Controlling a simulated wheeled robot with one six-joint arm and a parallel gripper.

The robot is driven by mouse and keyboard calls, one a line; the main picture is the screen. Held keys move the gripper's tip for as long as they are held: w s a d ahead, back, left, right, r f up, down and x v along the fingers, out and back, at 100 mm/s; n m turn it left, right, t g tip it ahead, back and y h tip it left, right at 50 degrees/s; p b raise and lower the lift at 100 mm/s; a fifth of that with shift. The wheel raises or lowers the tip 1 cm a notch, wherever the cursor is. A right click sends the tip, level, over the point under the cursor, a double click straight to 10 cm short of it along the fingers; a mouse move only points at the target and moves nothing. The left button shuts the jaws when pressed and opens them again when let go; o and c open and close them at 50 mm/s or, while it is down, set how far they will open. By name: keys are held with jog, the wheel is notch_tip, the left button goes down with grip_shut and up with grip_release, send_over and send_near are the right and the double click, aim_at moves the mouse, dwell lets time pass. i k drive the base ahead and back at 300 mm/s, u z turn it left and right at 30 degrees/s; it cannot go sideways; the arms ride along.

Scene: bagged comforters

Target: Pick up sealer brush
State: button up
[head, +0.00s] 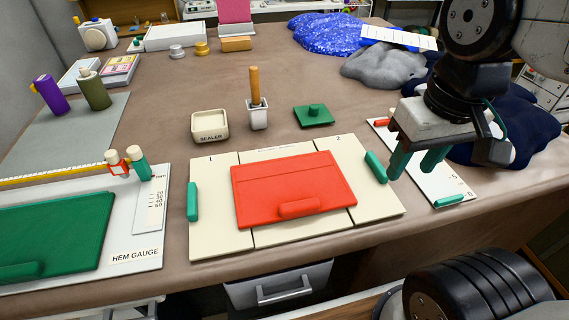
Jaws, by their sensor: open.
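A brush with an upright orange-brown wooden handle (255,84) stands in a small white cup (258,114) at the middle of the table. Its lower end is hidden inside the cup. A square cream tray labelled SEALER (210,126) sits just left of the cup. My gripper (414,168) has two green fingers pointing down, apart and with nothing seen between them. It is well to the right of the brush and nearer the front, by the right edge of the cream board.
A cream board (215,225) carries a red panel (292,188) in front of the cup. Bagged comforters (385,68) lie at the back right. Bare table surrounds the cup behind.

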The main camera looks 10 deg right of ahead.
aim_at(254, 70)
jog(key=z, duration=0.05)
jog(key=k, duration=1.15)
jog(key=u, duration=0.75)
jog(key=i, duration=1.3)
jog(key=z, duration=0.7)
